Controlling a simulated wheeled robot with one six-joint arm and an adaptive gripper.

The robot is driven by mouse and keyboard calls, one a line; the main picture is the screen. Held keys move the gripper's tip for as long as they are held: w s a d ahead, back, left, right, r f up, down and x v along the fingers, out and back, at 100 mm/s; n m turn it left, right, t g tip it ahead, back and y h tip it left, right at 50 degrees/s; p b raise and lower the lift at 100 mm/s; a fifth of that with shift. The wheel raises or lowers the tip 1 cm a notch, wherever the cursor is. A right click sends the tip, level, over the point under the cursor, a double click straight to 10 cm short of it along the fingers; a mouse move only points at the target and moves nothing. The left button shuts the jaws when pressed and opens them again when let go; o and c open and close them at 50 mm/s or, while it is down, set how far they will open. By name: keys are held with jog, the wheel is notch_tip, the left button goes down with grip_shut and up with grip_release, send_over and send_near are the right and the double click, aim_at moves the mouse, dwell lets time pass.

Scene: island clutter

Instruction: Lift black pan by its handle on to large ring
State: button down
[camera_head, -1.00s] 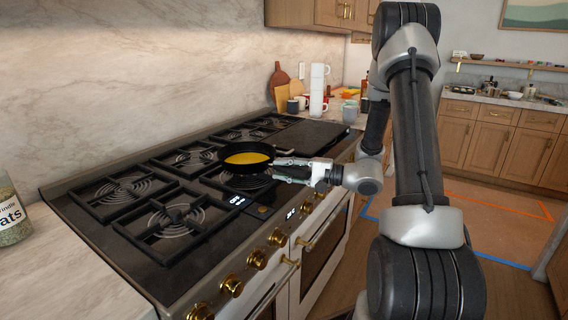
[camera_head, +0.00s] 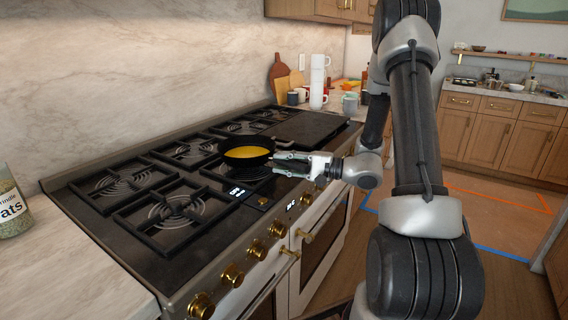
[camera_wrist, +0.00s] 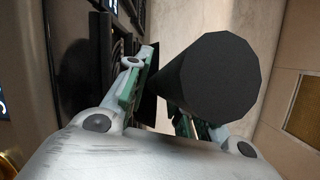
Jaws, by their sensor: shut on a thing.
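The black pan (camera_head: 230,159) holds something yellow (camera_head: 247,152) and is over the right part of the cooktop. My gripper (camera_head: 279,162) is shut on the pan's handle, to the right of the pan. In the wrist view the dark round handle (camera_wrist: 215,78) stands between the fingers of my gripper (camera_wrist: 160,100). The pan's underside is hidden, so I cannot tell whether it touches the grate. Ringed burners show at the front left (camera_head: 168,209), back left (camera_head: 122,185) and back middle (camera_head: 192,150). Another burner (camera_head: 245,178) is partly hidden below the pan.
Black grates (camera_head: 150,238) rise above the cooktop. A flat dark griddle (camera_head: 312,130) lies at the right end. Brass knobs (camera_head: 233,274) line the front. A jar (camera_head: 12,208) stands on the left counter; mugs (camera_head: 318,85) and cutting boards (camera_head: 279,72) stand beyond the stove.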

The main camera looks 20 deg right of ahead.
jog(key=shift+f, duration=0.6)
dwell(1.1)
jog(key=c, duration=1.1)
grip_release()
jog(key=shift+c, duration=0.2)
jog(key=shift+f, duration=0.1)
jog(key=shift+s+d, duration=0.1)
jog(key=shift+d, duration=0.05)
jog(key=v, duration=1.1)
jog(key=shift+s+d, duration=0.2)
jog(key=shift+d, duration=0.1)
